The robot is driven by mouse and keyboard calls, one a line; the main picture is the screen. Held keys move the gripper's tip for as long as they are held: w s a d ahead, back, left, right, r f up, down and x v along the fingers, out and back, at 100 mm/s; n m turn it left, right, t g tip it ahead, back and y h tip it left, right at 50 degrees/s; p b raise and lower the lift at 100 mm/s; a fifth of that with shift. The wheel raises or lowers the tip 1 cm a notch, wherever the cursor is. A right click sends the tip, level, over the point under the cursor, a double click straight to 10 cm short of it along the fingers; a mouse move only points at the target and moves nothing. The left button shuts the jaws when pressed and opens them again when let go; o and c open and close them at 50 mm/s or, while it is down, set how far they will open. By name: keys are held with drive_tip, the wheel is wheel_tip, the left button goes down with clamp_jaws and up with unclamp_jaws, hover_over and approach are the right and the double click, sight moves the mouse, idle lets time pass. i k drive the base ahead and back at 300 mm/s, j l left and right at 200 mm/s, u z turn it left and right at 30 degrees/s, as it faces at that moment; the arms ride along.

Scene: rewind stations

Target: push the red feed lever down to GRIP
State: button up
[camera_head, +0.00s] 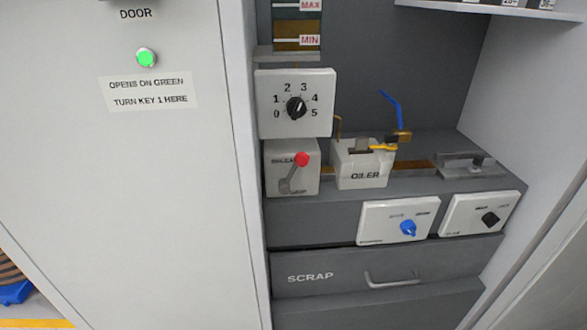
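The red feed lever (302,159) is a grey arm with a red ball knob on a light box (309,184) at the left of the station. The lever is tilted, with its knob at the upper right, near the upper label. The upper label is partly covered and seems to read RELEASE. The lower label, partly behind the lever's base, seems to read GRIP. My gripper is not in this view.
A dial panel (318,110) numbered 0 to 5 is above the lever. The oiler (361,175) stands close on its right. Two knob panels (383,224) (463,222) and a SCRAP drawer (340,275) are lower. A closed DOOR panel (165,190) with a green light fills the left.

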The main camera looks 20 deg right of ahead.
sight(302, 159)
drive_tip(key=j+z, duration=0.25)
drive_tip(key=j, duration=0.3)
drive_tip(key=j+z, duration=0.2)
drive_tip(key=j, duration=0.4)
drive_tip(key=j+z, duration=0.25)
drive_tip(key=j, duration=0.35)
drive_tip(key=k+j+z, duration=0.2)
drive_tip(key=j, duration=0.35)
drive_tip(key=j+z, duration=0.25)
drive_tip(key=j, duration=0.3)
